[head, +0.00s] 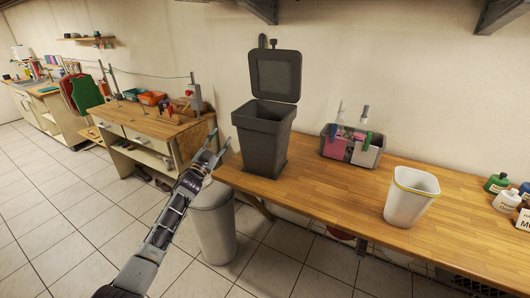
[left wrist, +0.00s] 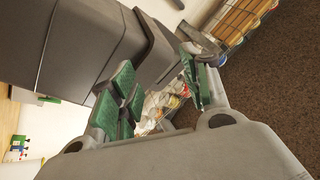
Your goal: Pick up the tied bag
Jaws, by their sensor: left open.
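I cannot make out a tied bag for certain in either view. My left gripper (head: 216,150) is open and reaches up at the left end of the wooden bench, just left of the dark grey bin (head: 262,140) with its lid raised. In the left wrist view, the open green-padded fingers (left wrist: 158,88) have nothing visibly held between them. The grey bin (left wrist: 95,40) fills the upper left there. Beyond the fingers is a whitish, multicoloured shape (left wrist: 160,106), partly hidden; I cannot tell what it is. My right gripper is not in view.
The wooden bench (head: 320,203) also holds a grey caddy with bottles (head: 352,146), a white bin with a yellow rim (head: 410,196) and several bottles at right. A grey round bin (head: 213,225) stands on the floor below my left arm. A workbench (head: 150,122) is at left.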

